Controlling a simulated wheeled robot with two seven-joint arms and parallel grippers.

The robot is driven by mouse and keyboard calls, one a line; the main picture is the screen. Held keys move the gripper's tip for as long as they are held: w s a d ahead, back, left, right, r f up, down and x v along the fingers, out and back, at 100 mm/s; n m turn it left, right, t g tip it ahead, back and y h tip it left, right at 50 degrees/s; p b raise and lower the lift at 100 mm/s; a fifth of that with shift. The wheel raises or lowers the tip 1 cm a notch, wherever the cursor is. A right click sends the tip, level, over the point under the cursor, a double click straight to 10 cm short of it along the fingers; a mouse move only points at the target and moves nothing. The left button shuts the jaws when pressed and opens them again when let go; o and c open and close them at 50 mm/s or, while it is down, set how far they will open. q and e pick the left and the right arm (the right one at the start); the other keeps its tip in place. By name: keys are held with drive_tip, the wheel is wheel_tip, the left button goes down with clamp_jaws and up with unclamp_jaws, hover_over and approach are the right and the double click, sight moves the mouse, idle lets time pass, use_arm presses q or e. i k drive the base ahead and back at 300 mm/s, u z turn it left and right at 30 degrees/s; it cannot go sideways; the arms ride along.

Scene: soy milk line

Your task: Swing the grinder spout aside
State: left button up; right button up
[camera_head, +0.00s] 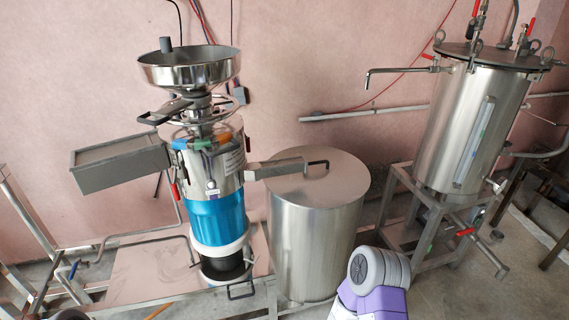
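The grinder stands at left, with a steel hopper (190,70) on top, a steel head (222,160) and a blue motor housing (219,217). A narrow steel spout (276,168) reaches right from the head, and its end lies over the top of a steel drum (313,235). A dark bent handle shows at the spout's end; I cannot tell whether it belongs to the spout or the drum's lid. A wide box-shaped chute (120,162) points left from the head. Neither gripper shows; only a purple and grey part of my arm is at the bottom.
A large steel tank (471,130) on a frame (405,215) stands at right, with a thin pipe (405,70) reaching left. Pipes and a red cable (395,85) run along the pink wall. Floor shows between the drum and the tank frame.

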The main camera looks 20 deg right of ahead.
sight(266, 169)
drive_tip(key=z, duration=2)
drive_tip(key=i, duration=2.25)
drive_tip(key=u, duration=3.65)
